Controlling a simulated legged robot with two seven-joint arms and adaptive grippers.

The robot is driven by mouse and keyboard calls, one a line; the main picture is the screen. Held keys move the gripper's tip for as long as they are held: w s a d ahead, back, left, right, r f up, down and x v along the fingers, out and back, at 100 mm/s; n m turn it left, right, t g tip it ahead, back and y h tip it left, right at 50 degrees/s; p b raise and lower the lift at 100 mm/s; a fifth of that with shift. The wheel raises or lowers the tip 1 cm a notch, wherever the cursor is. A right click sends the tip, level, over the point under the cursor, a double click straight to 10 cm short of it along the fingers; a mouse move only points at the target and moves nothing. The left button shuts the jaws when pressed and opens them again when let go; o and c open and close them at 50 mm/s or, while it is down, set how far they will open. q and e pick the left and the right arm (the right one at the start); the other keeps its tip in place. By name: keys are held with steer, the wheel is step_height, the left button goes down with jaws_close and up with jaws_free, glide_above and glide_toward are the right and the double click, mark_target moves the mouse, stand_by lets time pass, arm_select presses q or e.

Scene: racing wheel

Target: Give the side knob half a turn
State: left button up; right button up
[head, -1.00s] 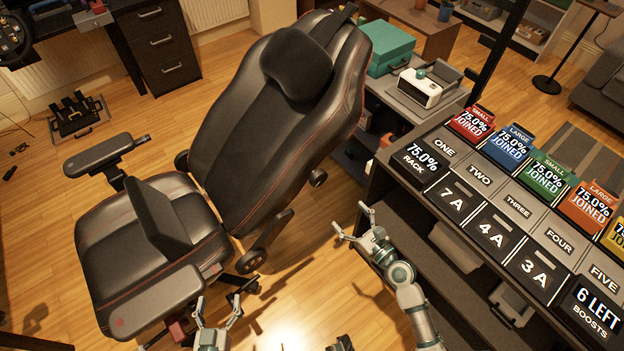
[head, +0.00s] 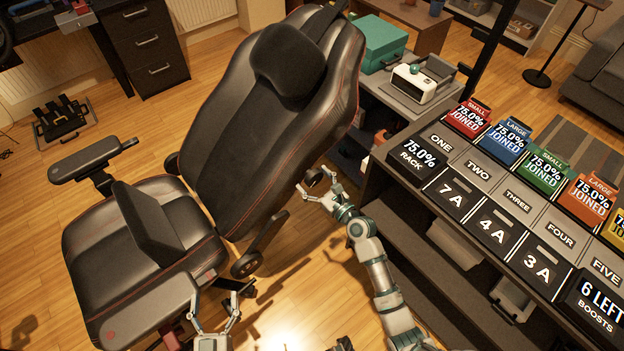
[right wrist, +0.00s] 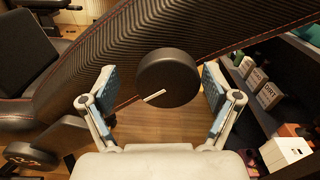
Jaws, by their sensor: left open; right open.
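The side knob (right wrist: 168,78) is a round black knob with a pale line mark on its face, on the side of the reclined black chair (head: 245,125). In the right wrist view it sits between the two open fingers of my right gripper (right wrist: 160,92), apart from both. In the head view the knob (head: 313,177) shows small at the chair's right edge, just beyond the right gripper (head: 318,192). My left gripper (head: 215,312) is open and empty at the bottom, near the chair's front armrest (head: 145,305).
A dark rack (head: 470,185) with labelled panels stands to the right of my right arm. A side table with a white device (head: 417,84) and a teal box (head: 378,45) is behind the chair. Wooden floor (head: 300,270) is clear between chair and rack.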

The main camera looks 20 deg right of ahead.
steer(key=shift+d, duration=0.35)
steer(key=shift+d+f, duration=0.1)
steer(key=shift+d, duration=0.25)
steer(key=shift+c, duration=0.9)
steer(key=shift+d, duration=0.15)
steer(key=c, duration=0.8)
steer(key=shift+a, duration=0.25)
steer(key=shift+c, duration=0.8)
steer(key=shift+a+r, duration=0.2)
steer(key=shift+a, duration=0.2)
steer(key=shift+d, duration=0.35)
arm_select(q)
steer(key=shift+w+d, duration=0.15)
steer(key=shift+d, duration=0.4)
